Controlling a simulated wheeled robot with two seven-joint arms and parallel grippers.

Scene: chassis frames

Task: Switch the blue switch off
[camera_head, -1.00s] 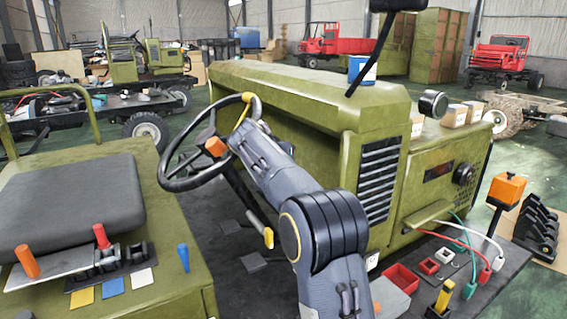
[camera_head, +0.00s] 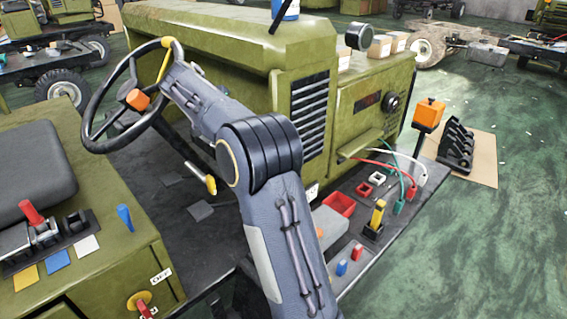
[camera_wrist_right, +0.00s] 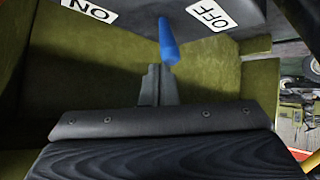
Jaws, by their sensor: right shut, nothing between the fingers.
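The blue switch (camera_wrist_right: 168,42) shows in the right wrist view. It is a tapered blue lever on a dark grey panel, between an ON label (camera_wrist_right: 87,9) on the left and an OFF label (camera_wrist_right: 211,14) on the right. My right gripper (camera_wrist_right: 158,72) is shut and empty, its fingertips close to the lever's free end. I cannot tell whether they touch. In the head view my right arm reaches up to the steering wheel (camera_head: 84,122); its gripper is hidden there, and I cannot make out this switch. My left gripper is not in view.
The green vehicle body (camera_head: 232,55) stands beyond my arm. A seat (camera_head: 35,175) and a box with another blue lever (camera_head: 125,217) are at left. A lower deck at right holds a red tray (camera_head: 339,204), a yellow lever (camera_head: 378,214) and cables.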

